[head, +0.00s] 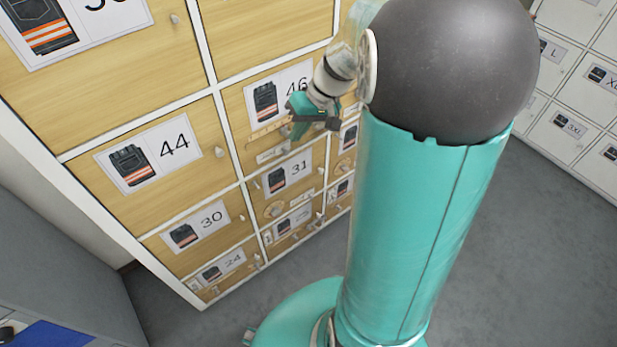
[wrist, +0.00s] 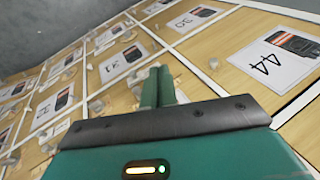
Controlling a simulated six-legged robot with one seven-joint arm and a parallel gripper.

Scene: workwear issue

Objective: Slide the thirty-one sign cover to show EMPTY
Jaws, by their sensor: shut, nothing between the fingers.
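The thirty-one door carries a white label (head: 287,174) with a garment picture and "31". The label also shows upside down in the wrist view (wrist: 120,63). Below it in the head view are a round wooden piece (head: 275,210) and a small pale plate (head: 304,195). I cannot tell surely which is the sign cover, and no word is readable. My gripper (head: 300,126) is in front of the lower part of the forty-six door, above the 31 label. In the wrist view its fingers (wrist: 157,87) are together and empty, apart from the 31 label.
Doors labelled 46 (head: 280,92), 44 (head: 150,151), 30 (head: 195,227) and 24 (head: 221,266) surround it, with small protruding knobs. A wooden bar (head: 268,131) is below the 46 label. White lockers (head: 580,90) stand at right. Grey floor (head: 520,260) is clear there.

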